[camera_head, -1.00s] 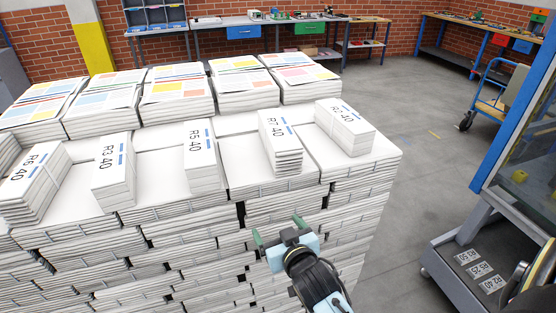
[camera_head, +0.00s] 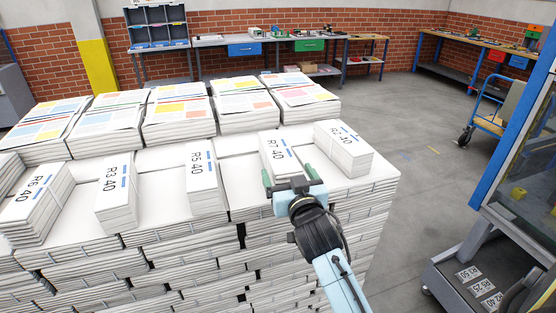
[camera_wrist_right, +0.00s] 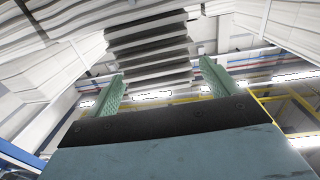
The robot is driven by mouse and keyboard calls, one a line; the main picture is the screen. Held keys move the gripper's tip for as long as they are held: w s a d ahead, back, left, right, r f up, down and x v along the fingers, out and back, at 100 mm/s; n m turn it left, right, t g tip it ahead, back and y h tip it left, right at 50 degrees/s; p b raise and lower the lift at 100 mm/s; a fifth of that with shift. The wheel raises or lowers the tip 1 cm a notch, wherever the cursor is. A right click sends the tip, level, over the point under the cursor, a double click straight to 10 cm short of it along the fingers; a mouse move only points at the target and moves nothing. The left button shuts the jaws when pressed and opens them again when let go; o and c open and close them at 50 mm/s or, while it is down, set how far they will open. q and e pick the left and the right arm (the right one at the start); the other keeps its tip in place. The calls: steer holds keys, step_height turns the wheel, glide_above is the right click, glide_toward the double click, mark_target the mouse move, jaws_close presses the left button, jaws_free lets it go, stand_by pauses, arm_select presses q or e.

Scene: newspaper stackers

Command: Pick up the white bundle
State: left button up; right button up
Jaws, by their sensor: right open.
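Several white bundles with printed labels lie on the big paper stack. The white bundle marked R7 40 (camera_head: 277,147) is directly ahead of my right gripper (camera_head: 287,172); its front lower part is hidden behind the gripper. My right gripper is open, its green fingers spread toward the two sides of this bundle. In the right wrist view the layered end of the bundle (camera_wrist_right: 150,50) shows beyond and between the open fingers (camera_wrist_right: 161,72). Contact cannot be made out. My left gripper is not in view.
White bundles R2 40 (camera_head: 343,147) and R5 40 (camera_head: 204,180) lie on either side; R3 40 (camera_head: 116,190) and R6 40 (camera_head: 36,202) are further left. Colour-printed stacks (camera_head: 180,112) stand behind. A blue-framed machine (camera_head: 500,150) is at the right, with clear floor between.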

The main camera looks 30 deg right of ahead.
mark_target(283, 160)
steer(key=x, duration=0.4)
steer(key=shift+r+p, duration=0.35)
steer(key=shift+w+d, duration=0.15)
steer(key=shift+w, duration=0.35)
steer(key=shift+f, duration=0.1)
jaws_close()
steer(key=shift+r, duration=0.3)
